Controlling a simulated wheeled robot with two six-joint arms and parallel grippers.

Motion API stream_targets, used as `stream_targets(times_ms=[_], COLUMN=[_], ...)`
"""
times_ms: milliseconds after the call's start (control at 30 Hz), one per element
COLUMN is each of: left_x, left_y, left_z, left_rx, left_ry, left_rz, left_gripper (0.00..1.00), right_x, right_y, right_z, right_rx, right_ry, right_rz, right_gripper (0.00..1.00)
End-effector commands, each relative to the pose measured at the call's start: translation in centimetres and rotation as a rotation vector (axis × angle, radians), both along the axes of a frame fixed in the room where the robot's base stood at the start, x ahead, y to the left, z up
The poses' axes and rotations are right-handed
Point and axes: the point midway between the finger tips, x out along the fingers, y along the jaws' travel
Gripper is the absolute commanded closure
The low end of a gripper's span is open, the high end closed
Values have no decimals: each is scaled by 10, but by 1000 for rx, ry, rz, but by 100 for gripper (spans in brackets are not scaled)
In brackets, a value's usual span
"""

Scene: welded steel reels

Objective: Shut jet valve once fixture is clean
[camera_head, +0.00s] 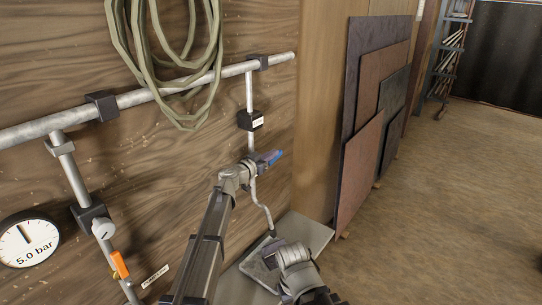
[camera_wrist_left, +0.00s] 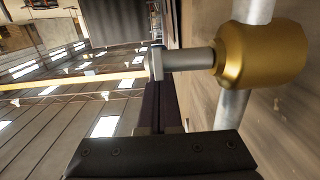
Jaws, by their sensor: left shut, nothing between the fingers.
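The jet valve's blue handle (camera_head: 270,157) shows in the head view on the vertical drop pipe, pointing right. A bent nozzle pipe (camera_head: 264,206) runs down from there towards a flat grey fixture (camera_head: 258,264). No jet of air or spray is visible. My left gripper (camera_head: 250,166) is at the valve, largely hiding its body; it is shut and empty. In the left wrist view the brass valve body (camera_wrist_left: 262,54) and its stem (camera_wrist_left: 190,59) lie just beyond the dark fingers (camera_wrist_left: 158,98). I cannot tell whether they touch.
A gauge (camera_head: 28,241) reading 5.0 bar and an orange handle (camera_head: 120,264) are on the left pipe. A coiled hose (camera_head: 172,60) hangs over the main pipe (camera_head: 140,97). The fixture rests on a grey shelf (camera_head: 312,232). Panels (camera_head: 360,165) lean right; floor beyond is clear.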

Motion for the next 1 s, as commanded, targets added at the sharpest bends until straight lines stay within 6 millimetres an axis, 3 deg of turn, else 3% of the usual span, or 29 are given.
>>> stream_targets(times_ms=[267,500,1000], left_x=[0,8,7], left_y=[0,-5,-5], left_z=[0,-15,-7], left_rx=[0,0,0], left_ry=[0,0,0], left_rz=[0,0,0], left_gripper=[100,100,100], right_x=[0,0,0], right_y=[0,0,0], right_z=[0,-15,-7], right_rx=[0,0,0], right_ry=[0,0,0], right_rz=[0,-1,-1], right_gripper=[50,50,50])
